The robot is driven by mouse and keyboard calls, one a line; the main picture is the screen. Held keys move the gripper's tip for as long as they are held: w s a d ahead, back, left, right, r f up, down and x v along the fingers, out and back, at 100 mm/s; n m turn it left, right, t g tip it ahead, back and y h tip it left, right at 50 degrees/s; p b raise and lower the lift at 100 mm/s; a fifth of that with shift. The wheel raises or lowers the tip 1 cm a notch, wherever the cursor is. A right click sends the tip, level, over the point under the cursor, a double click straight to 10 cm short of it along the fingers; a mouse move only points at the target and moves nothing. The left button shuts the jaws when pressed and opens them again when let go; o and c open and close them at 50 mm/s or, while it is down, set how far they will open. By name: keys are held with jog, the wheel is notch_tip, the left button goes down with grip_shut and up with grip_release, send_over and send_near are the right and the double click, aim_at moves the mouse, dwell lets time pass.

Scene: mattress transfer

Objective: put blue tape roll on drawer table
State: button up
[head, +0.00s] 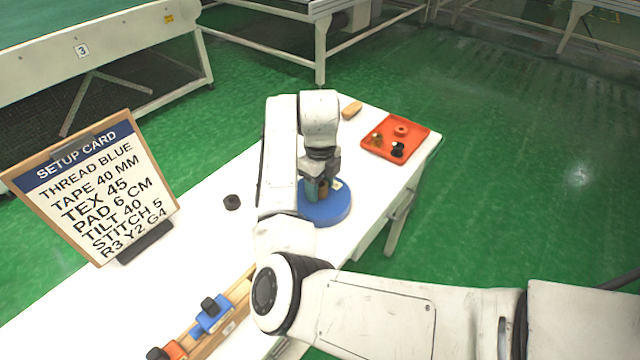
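The blue tape roll (334,211) lies flat on the white table (205,265), near its right edge, with a small pale label on its top. My gripper (318,194) points down at the middle of the roll. Its fingertips are small and partly hidden, so I cannot tell whether they grip the roll or only touch it. I cannot tell whether this white table is the drawer table; no drawer shows clearly.
An orange tray (421,139) with small parts sits at the table's far right corner, near a tan block (351,110). A black piece (232,202) lies left of my arm. A setup card (92,185) stands left. A wooden rack (240,296) with blue and orange clamps is in front.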

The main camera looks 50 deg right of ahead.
jog(key=shift+o, duration=0.2)
notch_tip(320, 180, up, 12)
jog(key=shift+r, duration=0.15)
dwell(0.5)
dwell(0.4)
